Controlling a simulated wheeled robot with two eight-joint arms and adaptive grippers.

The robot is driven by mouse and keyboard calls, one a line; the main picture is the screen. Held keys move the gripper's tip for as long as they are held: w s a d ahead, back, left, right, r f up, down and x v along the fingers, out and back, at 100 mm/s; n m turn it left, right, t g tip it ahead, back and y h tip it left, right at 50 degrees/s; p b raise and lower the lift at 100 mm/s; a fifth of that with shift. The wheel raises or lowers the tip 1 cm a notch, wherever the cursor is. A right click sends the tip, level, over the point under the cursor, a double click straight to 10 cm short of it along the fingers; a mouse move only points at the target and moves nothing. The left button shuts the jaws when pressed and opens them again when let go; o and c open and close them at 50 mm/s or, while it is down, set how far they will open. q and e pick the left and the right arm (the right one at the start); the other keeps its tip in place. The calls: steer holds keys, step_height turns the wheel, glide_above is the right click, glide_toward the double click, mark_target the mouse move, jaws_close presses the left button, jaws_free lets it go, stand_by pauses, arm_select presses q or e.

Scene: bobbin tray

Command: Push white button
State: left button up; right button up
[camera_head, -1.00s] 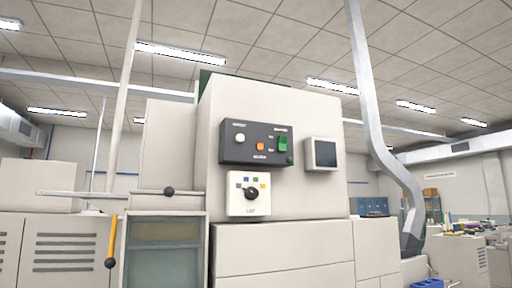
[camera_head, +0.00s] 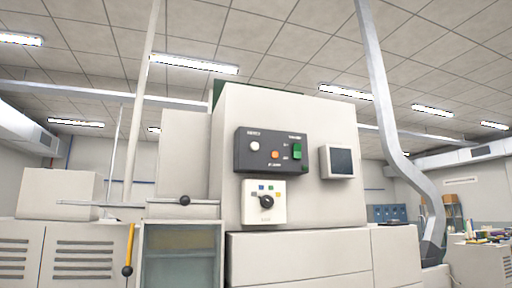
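The white button (camera_head: 255,146) is a small round knob at the upper left of a dark grey control panel (camera_head: 245,163). The panel is mounted on the front of a tall off-white machine (camera_head: 340,115). On the same panel are an orange button (camera_head: 276,155) and a green switch (camera_head: 297,151). Neither of my grippers shows in the head view, and nothing covers the white button.
Below the panel is a white plate with a black rotary knob (camera_head: 266,202). A small dark screen (camera_head: 341,161) sits to the right. A black-ended lever (camera_head: 185,200) and a yellow handle (camera_head: 128,250) are at the left. A grey duct (camera_head: 386,130) rises at the right.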

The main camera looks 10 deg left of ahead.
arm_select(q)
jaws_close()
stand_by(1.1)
